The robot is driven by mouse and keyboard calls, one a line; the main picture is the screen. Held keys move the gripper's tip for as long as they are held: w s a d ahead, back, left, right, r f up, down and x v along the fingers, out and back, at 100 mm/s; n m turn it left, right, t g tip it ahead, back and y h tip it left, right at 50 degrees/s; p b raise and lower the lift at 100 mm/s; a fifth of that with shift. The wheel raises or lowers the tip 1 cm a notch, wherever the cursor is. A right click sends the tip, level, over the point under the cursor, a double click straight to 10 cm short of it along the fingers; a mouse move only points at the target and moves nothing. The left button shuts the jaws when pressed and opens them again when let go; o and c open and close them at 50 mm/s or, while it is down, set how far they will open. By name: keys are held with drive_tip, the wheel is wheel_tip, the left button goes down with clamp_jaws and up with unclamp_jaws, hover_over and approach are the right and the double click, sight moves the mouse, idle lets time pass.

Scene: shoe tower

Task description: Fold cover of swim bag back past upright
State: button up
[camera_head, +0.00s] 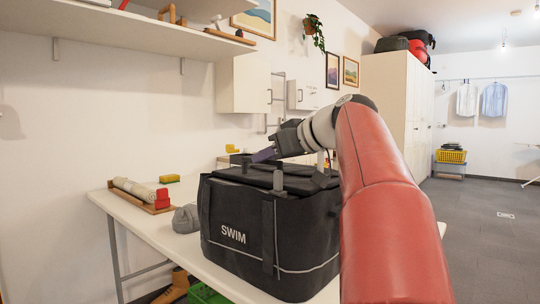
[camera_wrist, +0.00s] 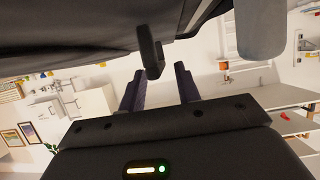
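The black swim bag (camera_head: 235,225), lettered SWIM in white, stands upright on the white table. Its dark cover (camera_head: 300,180) lies roughly flat across the top, with short grey upright tabs on it. My gripper (camera_head: 263,155) is just above the cover, its dark purple fingers pointing left. In the wrist view my gripper (camera_wrist: 159,70) has its two fingers apart. A dark tab (camera_wrist: 150,55) of the bag shows near the gap between them, below a broad dark surface; I cannot tell whether it touches a finger. My arm hides the bag's right end.
A grey rounded object (camera_head: 186,219) sits left of the bag. Behind it are a wooden tray (camera_head: 150,205) with a rolled cloth and red block, and a yellow sponge (camera_head: 169,178). A wall shelf (camera_head: 130,28) hangs above left. A green crate (camera_head: 205,293) is under the table.

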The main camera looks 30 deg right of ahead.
clamp_jaws()
drive_tip(key=shift+r, duration=0.15)
